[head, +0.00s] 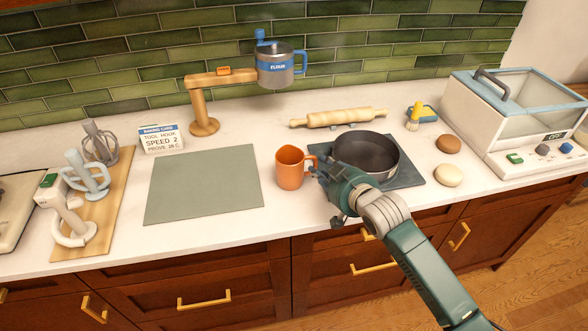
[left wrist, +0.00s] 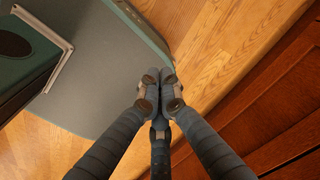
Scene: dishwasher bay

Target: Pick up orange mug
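The orange mug (head: 290,169) stands upright on the white counter, left of the dark pan, with its handle on its right side. My right gripper (head: 325,193) is just right of the mug, by its handle. Its fingers look spread, and nothing shows held between them. I cannot tell whether a finger touches the handle, which it partly hides. My left gripper (left wrist: 159,90) shows only in the left wrist view, over the floor, with its fingertips together and nothing between them.
The dark pan (head: 371,153) sits on a grey mat (head: 408,178) beside my right gripper. A grey-green mat (head: 203,187) lies left of the mug. Behind are a rolling pin (head: 338,117) and a wooden stand (head: 205,125) with a flour canister (head: 277,68).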

